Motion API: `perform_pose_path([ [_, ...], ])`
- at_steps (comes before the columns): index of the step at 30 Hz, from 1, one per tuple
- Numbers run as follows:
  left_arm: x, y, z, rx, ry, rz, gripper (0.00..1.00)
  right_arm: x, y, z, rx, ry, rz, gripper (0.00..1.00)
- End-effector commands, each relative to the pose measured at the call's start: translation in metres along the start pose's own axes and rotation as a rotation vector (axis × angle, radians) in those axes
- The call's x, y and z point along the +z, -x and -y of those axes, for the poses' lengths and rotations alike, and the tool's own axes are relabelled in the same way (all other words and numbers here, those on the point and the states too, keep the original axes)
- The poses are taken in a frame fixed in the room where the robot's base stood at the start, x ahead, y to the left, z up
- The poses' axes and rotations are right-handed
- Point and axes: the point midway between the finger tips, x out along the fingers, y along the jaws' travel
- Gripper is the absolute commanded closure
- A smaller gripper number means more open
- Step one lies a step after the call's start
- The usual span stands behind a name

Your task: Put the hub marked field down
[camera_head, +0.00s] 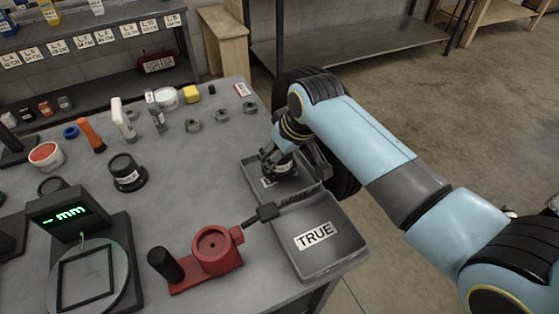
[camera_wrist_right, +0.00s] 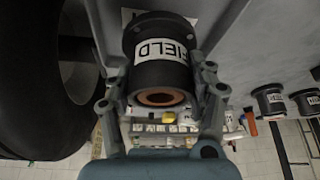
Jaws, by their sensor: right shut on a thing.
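My right gripper (camera_head: 284,164) is over the far compartment of a grey two-part tray (camera_head: 330,268). It is shut on a dark hub, which the gripper largely hides in the head view. In the right wrist view the hub (camera_wrist_right: 158,78) sits between the fingers of the right gripper (camera_wrist_right: 161,92), with a white FIELD label and a copper-coloured bore. I cannot tell whether it touches the tray floor. The near compartment is empty and carries a TRUE label (camera_head: 314,236); the far compartment's label is mostly covered. My left gripper is not in view.
A red fixture (camera_head: 212,250) with a black handle stands left of the tray. A gauge with a green mm display (camera_head: 62,214) is at the left. Another black hub (camera_head: 126,172) stands mid-bench. Several small parts line the back. A tyre (camera_head: 345,180) is beyond the right bench edge.

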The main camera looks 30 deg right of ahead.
Motion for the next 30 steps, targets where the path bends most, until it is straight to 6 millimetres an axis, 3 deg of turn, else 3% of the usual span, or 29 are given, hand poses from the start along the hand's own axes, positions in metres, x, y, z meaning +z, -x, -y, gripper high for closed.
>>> perform_pose_path([
  [6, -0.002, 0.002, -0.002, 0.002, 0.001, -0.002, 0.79, 0.010, -0.024, 0.000, 0.000, 0.000, -0.002, 1.00],
  [18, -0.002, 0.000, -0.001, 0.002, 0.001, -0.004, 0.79, 0.012, -0.029, 0.000, 0.000, 0.000, -0.003, 1.00],
  [19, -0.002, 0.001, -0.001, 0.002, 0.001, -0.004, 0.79, 0.014, -0.029, 0.000, 0.000, 0.000, 0.001, 0.41],
  [24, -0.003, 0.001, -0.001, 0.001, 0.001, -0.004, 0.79, 0.014, -0.028, 0.000, 0.000, 0.000, 0.001, 0.20],
  [30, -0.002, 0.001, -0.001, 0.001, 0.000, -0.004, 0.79, 0.014, -0.028, 0.000, 0.000, 0.000, 0.001, 0.20],
])
